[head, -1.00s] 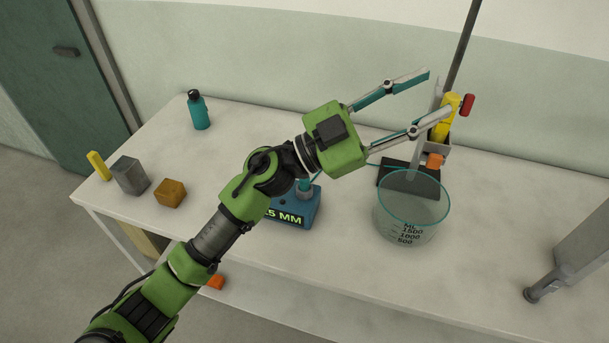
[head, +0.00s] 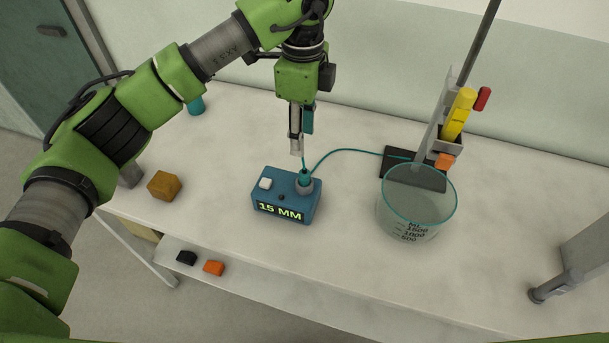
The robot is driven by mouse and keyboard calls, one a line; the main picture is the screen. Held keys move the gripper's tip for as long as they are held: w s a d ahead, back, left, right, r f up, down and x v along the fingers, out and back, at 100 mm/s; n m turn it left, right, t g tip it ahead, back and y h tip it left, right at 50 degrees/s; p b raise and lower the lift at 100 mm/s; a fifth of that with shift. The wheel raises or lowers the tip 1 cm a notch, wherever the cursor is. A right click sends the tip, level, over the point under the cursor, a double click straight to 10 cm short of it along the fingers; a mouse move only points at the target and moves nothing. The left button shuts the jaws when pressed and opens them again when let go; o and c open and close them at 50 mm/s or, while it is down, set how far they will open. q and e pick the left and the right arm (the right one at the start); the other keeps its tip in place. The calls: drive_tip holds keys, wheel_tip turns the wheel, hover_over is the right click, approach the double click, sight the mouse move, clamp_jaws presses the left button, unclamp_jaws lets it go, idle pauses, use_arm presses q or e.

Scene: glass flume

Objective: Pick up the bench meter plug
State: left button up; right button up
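The bench meter (head: 286,196) is a blue box with a lit display reading 15 MM, standing on the white bench. Its plug (head: 304,176) is a small teal piece upright in a grey round socket on the meter's top right, with a teal cable (head: 345,151) running right. My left gripper (head: 302,144) points down just above the plug, apart from it. Its fingers lie one behind the other in this view, and the far finger's teal inner pad shows, so it looks open and empty. My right gripper is not in view.
A glass beaker (head: 415,205) stands right of the meter, before a dark stand base (head: 398,166) and a holder with a yellow tool (head: 458,115). A brown block (head: 164,185) lies left. Black (head: 187,258) and orange (head: 214,268) pieces sit lower, below the bench front.

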use_arm(q)
drive_tip(key=p, duration=0.2)
hover_over(304, 171)
wheel_tip(304, 171, down, 7)
drive_tip(key=shift+a+r, duration=0.1)
drive_tip(key=shift+r, duration=0.1)
drive_tip(key=shift+f+p, duration=0.4)
drive_tip(key=shift+f, duration=0.15)
wheel_tip(304, 171, down, 3)
drive_tip(key=shift+s+f+p, duration=0.1)
drive_tip(key=shift+f+p, duration=0.1)
drive_tip(key=shift+p, duration=0.7)
drive_tip(key=shift+f, duration=0.45)
clamp_jaws()
